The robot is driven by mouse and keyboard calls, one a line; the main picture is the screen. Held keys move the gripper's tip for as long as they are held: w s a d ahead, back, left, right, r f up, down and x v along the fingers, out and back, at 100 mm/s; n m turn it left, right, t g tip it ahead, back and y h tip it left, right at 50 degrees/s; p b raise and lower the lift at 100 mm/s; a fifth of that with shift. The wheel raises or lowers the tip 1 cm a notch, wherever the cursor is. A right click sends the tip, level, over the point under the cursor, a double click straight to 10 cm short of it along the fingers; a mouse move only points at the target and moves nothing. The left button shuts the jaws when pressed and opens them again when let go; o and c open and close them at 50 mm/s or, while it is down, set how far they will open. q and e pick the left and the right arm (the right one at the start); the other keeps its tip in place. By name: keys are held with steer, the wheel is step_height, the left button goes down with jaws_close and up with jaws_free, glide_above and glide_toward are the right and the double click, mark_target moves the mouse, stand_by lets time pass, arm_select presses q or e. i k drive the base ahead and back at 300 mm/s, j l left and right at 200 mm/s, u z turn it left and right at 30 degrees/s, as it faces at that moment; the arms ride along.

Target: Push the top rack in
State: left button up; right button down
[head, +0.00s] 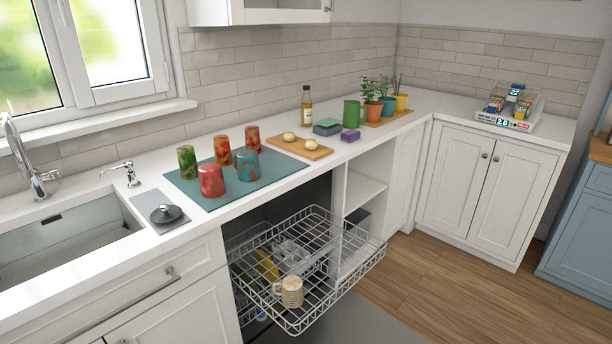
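The top rack (340,283) is a white wire basket. It sticks out from the dark opening under the counter, well past the cabinet fronts. A cream striped mug (290,292) stands near its front left corner. A yellow item (266,266) and clear, glass-like items (291,253) show inside or through the wires; I cannot tell at which level each lies. Neither of my grippers is in view.
The white counter (340,162) runs above the opening. A teal mat (200,198) with several colourful cups lies on it, left of a wooden board (312,153). An open shelf (365,187) adjoins the opening. The wooden floor (440,290) is clear to the right.

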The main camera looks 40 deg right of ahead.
mark_target(325, 251)
steer(key=z, duration=1.6)
